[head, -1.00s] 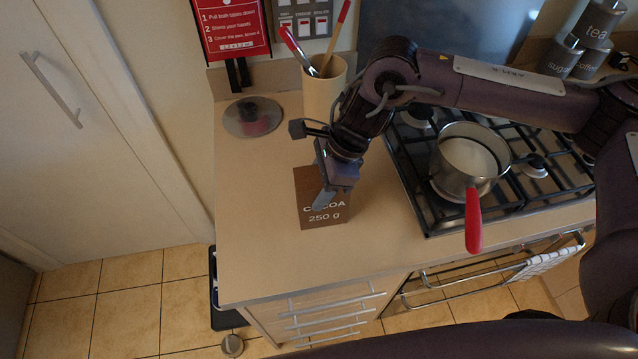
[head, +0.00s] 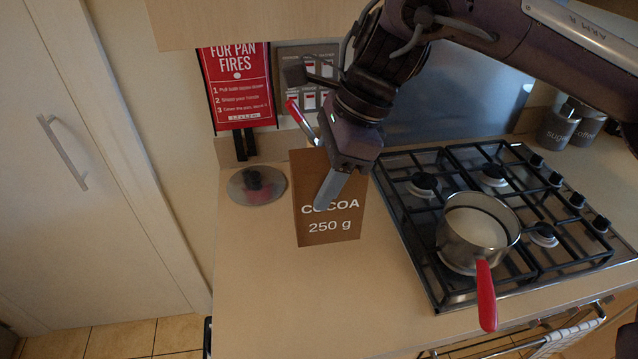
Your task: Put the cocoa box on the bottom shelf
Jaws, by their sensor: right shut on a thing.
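The brown cocoa box (head: 318,238), marked "COCOA 250 g", is in the middle of the head view, upright in front of the wall and over the counter. My right gripper (head: 338,185) comes down over it from above and is shut on it; one finger lies across its front face. The other finger is hidden behind the box. The box looks raised off the counter. My left gripper is not in view. No bottom shelf can be made out; the edge of a cabinet (head: 230,22) shows at the top.
A gas hob (head: 420,262) with a red-handled pan of white liquid (head: 478,228) is to the right. A utensil handle (head: 300,120) shows behind my gripper. The counter's front left is clear.

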